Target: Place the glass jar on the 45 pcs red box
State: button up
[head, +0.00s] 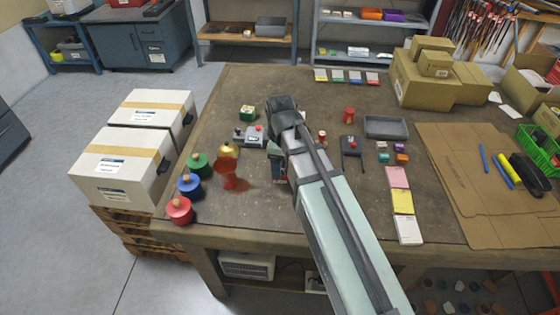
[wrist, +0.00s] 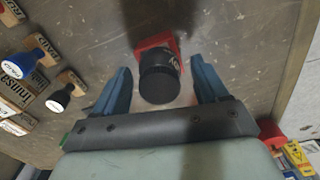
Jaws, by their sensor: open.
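In the wrist view, a round jar with a black lid (wrist: 158,84) is between my gripper's two blue fingers (wrist: 162,88), with a gap on each side. A red box (wrist: 150,44) shows partly behind and beside the jar. The jar hides much of it, and I cannot tell whether the jar rests on it or only overlaps it. My gripper is open. In the head view my arm covers the area around my gripper (head: 276,150), and I cannot make out the jar or the red box there.
In the wrist view, stamps with blue (wrist: 18,65) and black (wrist: 58,98) knobs lie at left. In the head view, the worktable (head: 300,80) holds a red funnel-like piece (head: 229,175), colored round containers (head: 199,164), a grey tray (head: 386,128) and cartons (head: 425,82).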

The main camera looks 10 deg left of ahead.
notch_tip(320, 180, up, 12)
jog(key=shift+r, duration=0.15)
dwell(0.7)
jog(key=shift+o, duration=0.3)
